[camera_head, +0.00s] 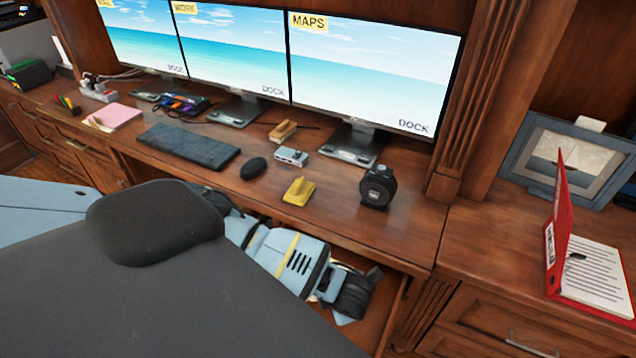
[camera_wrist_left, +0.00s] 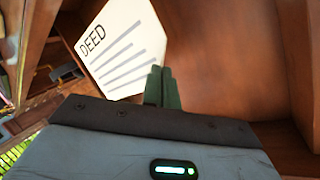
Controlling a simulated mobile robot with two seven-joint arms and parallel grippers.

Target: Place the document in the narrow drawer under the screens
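The document is a white sheet (camera_wrist_left: 120,45) marked DEED, seen face-on in the left wrist view. Its lower right part meets the dark green fingers of my left gripper (camera_wrist_left: 162,88), which are close together and appear shut on it. In the head view the gripper (camera_head: 360,288) is low under the desk's front edge, at an open narrow drawer (camera_head: 397,305) below the screens (camera_head: 370,70). A small pale patch by the gripper may be the sheet; my arm hides most of the drawer. My right gripper is not in view.
The desk (camera_head: 330,220) above the drawer holds a keyboard (camera_head: 188,146), a mouse (camera_head: 253,168), a yellow stapler-like item (camera_head: 299,191) and a black round device (camera_head: 378,187). A red binder (camera_head: 561,215) stands on the right cabinet. Wooden walls are close to the gripper.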

